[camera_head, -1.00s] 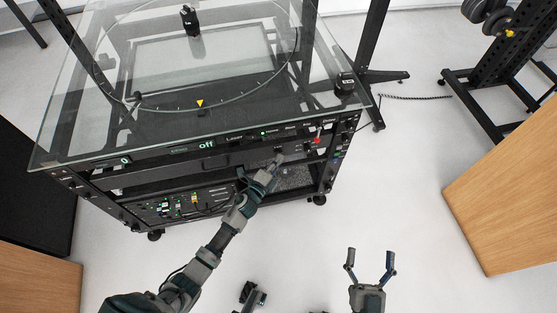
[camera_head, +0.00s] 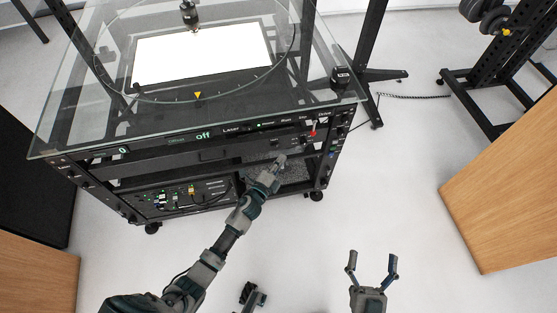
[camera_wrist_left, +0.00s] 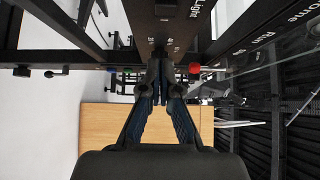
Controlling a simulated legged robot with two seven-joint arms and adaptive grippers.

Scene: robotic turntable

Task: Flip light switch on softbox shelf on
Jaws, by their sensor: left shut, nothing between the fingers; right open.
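The softbox (camera_head: 205,58) under the glass top glows bright white. The shelf's black front panel (camera_head: 215,154) runs below the glass. In the left wrist view, the panel (camera_wrist_left: 178,28) carries a "Light" label and small markings. The light switch itself is too small to make out clearly. My left gripper (camera_head: 280,160) is shut and empty, just in front of and below the panel's right part. Its closed fingers (camera_wrist_left: 160,72) sit close to the panel's lower edge in the wrist view; contact cannot be told. My right gripper (camera_head: 372,258) is open and empty, low over the floor.
The glass top (camera_head: 320,95) overhangs the panel. A red button (camera_head: 313,133) sits on the frame right of the left gripper. An open lower shelf with electronics (camera_head: 185,197) lies below. A wooden panel (camera_head: 505,185) stands at right. The floor around my right gripper is clear.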

